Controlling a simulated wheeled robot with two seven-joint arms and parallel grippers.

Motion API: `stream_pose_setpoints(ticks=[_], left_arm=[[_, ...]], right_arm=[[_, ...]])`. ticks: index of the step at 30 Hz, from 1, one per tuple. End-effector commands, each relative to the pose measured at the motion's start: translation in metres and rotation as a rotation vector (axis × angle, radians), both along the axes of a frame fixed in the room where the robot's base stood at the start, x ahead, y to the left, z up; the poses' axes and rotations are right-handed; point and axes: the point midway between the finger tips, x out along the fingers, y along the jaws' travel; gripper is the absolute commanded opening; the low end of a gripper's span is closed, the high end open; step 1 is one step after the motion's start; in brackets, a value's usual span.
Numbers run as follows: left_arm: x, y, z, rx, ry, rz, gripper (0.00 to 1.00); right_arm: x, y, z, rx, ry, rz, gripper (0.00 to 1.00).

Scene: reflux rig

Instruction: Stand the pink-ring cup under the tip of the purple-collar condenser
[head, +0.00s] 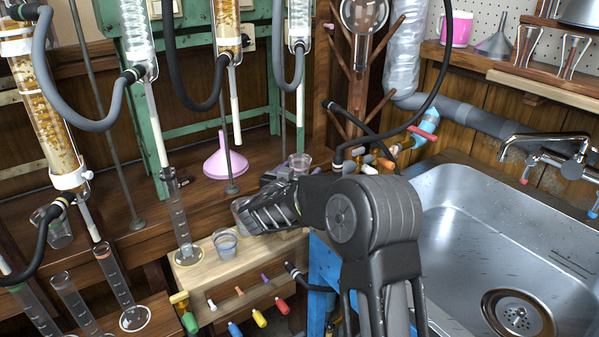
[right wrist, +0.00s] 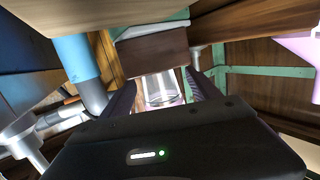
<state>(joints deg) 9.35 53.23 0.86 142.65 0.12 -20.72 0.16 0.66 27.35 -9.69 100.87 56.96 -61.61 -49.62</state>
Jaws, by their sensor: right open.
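A clear cup (head: 299,161) with a pinkish tint, likely the pink-ring cup, stands on the wooden bench just beyond my right gripper (head: 283,180). The right wrist view, which looks upside down, shows a clear cup (right wrist: 162,90) with a pink tint between the two open fingers (right wrist: 164,92). I cannot tell whether they touch it. I cannot make out a purple collar on any. My left gripper is not in view.
A pink funnel (head: 225,162) stands upside down near a rod base. Another clear cup (head: 241,211) is beside my gripper, and a blue-ringed cup (head: 225,241) stands on the pale wooden box (head: 200,282). A measuring cylinder (head: 181,225) is further left; a sink (head: 470,230) is at right.

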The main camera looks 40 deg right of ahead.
Motion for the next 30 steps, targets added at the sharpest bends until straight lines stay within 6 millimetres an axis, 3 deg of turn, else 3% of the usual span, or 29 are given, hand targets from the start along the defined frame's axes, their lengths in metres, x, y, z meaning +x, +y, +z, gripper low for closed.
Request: stream_pose_setpoints(ticks=[8,21,30], left_arm=[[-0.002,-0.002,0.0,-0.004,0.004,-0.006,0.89],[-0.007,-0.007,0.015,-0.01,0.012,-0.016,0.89],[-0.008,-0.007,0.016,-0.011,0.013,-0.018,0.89]], right_arm=[[0.0,0.0,0.0,0.0,0.0,0.0,0.71],[-0.034,0.053,0.011,0.001,0.001,0.003,0.71],[-0.043,0.065,0.012,0.0,0.0,0.0,0.71]])
